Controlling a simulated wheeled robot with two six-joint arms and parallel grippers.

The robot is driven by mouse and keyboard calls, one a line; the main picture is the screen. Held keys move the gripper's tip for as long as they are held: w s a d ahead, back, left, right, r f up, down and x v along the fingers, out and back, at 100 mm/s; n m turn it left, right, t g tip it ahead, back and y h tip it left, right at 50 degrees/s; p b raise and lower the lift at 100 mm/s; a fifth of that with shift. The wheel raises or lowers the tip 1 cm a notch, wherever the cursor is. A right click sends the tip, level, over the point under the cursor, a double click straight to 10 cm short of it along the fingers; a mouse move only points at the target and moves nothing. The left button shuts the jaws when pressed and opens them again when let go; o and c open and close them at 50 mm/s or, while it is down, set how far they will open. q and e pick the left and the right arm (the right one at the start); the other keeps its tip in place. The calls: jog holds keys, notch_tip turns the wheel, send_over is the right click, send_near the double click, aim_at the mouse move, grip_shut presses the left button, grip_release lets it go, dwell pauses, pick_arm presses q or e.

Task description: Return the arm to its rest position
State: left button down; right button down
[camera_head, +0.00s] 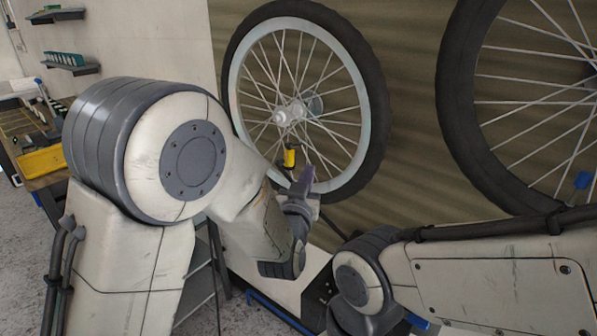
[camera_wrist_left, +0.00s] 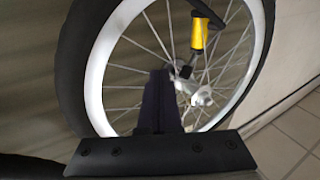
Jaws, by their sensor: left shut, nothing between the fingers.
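My left arm (camera_head: 165,240) comes in from the left, bent in front of the smaller wheel. My left gripper (camera_head: 307,180) is shut and empty, pointing at the lower part of the wheel (camera_head: 375,105). In the left wrist view, its closed dark fingers (camera_wrist_left: 160,98) stand in front of the rim and spokes. A yellow and black tool (camera_head: 289,158) is at the wheel between hub and rim, near my fingertips and apart from them. It also shows in the left wrist view (camera_wrist_left: 199,33). My right arm (camera_head: 490,270) lies at the lower right; its gripper is out of view.
A larger wheel (camera_head: 462,120) is at the right, above my right arm. A brown panel (camera_head: 415,150) stands behind the wheels. A workbench with a yellow bin (camera_head: 42,161) is at the far left, below two wall shelves (camera_head: 72,67).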

pick_arm(q)
jog(key=shift+s+d, duration=0.1)
jog(key=shift+s, duration=0.2)
jog(key=s+d+f+m+g+h+p, duration=0.1)
jog(key=s+d+f+m+g, duration=0.15)
jog(key=s+g, duration=0.45)
jog(key=s+d+f+m+g+p, duration=0.15)
jog(key=s+f+g, duration=0.3)
jog(key=s, duration=0.45)
jog(key=s+a+g+y, duration=0.1)
jog(key=s+a+g, duration=0.2)
jog(key=s, duration=0.6)
jog(key=s+a+m+g+y+p, duration=0.1)
jog(key=s+a+g+y, duration=0.1)
jog(key=s+a+g, duration=0.2)
jog(key=s+a, duration=0.3)
jog(key=s, duration=0.2)
jog(key=shift+s+f+y, duration=0.3)
jog(key=shift+f, duration=0.05)
